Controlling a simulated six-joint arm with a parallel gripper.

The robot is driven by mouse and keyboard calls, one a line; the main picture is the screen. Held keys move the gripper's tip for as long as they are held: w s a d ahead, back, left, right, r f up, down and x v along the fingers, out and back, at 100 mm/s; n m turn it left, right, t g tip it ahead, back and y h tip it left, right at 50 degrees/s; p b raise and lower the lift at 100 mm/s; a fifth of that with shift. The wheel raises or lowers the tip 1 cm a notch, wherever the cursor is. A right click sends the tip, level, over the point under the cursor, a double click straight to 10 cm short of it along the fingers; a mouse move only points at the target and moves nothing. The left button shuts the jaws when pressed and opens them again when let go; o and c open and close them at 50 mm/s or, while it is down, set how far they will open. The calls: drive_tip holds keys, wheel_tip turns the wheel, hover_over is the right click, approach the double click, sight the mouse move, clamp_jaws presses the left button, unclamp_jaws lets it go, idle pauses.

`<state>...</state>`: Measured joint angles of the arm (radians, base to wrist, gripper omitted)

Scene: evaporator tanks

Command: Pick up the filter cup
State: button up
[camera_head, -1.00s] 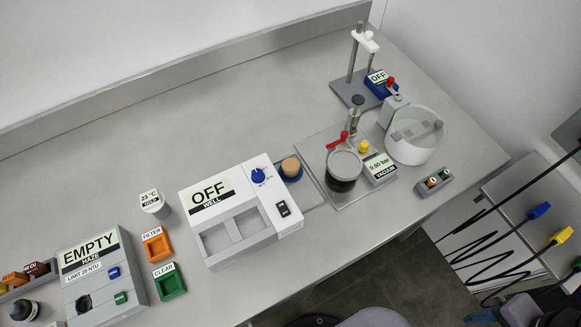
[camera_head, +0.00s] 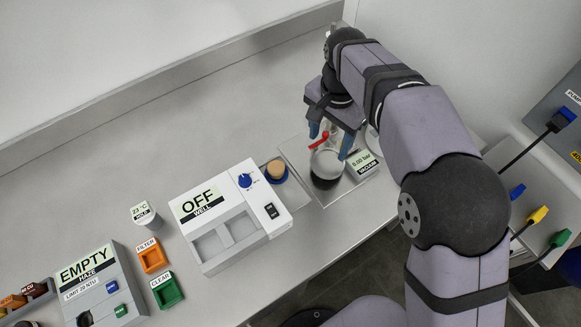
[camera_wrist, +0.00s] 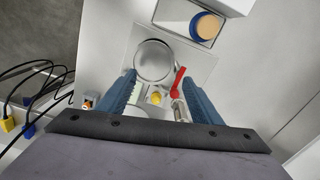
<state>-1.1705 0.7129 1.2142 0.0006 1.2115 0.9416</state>
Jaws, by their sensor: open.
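A vacuum readout (camera_head: 363,164) stands close to the right of the cup. A tan-topped piece in a blue holder (camera_head: 276,172) is to its left, beside the white heater-like box (camera_head: 210,245). A yellow knob (camera_wrist: 156,98) lies between the fingers. The back of the bench is clear.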

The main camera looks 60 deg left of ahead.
drive_tip(key=n, duration=0.2)
hover_over(275, 165)
drive_tip(key=s+d, duration=0.1)
drive_tip(key=d, duration=0.1)
wheel_tip(275, 165, down, 4)
drive_tip(key=shift+d+f+p, duration=0.1)
drive_tip(key=shift+f+p, duration=1.5)
drive_tip(key=shift+f, duration=1.85)
drive_tip(key=c, duration=1.1)
drive_tip(key=shift+c, duration=0.2)
